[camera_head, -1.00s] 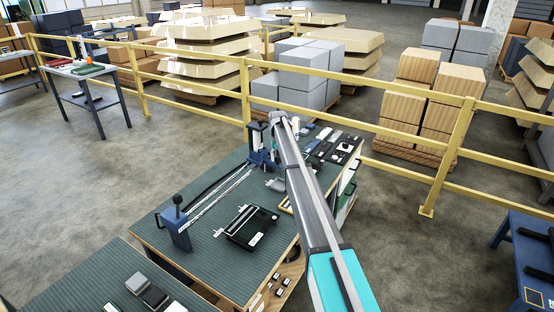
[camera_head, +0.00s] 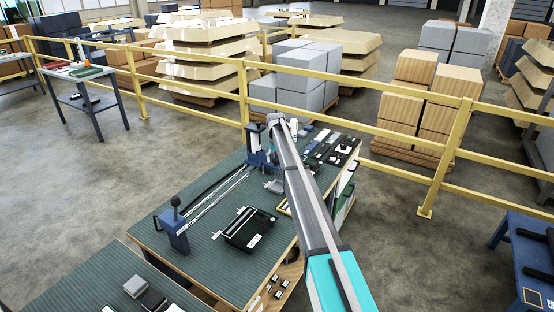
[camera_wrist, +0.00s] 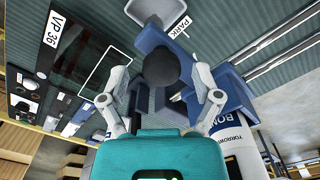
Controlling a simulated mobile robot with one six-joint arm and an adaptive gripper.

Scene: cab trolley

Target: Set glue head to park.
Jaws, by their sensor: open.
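The blue glue head (camera_wrist: 208,88) with a round black knob (camera_wrist: 162,68) is in the middle of the wrist view. A white PARK label (camera_wrist: 181,26) is just beyond it, beside the pale rails (camera_wrist: 278,40). In the head view, the blue unit (camera_head: 259,158) is at the far end of the rails, partly hidden by my arm. My gripper (camera_wrist: 161,88) is open, with one finger on each side of the knob and visible gaps to it. No grip on the knob shows. In the head view the fingers are too small to make out.
A blue post with a black ball lever (camera_head: 174,224) stands at the near end of the rails. A black device (camera_head: 250,230) lies on the green bench top (camera_head: 215,262). A white bottle (camera_wrist: 246,150) stands close to the right finger. A yellow railing (camera_head: 395,130) runs behind the bench.

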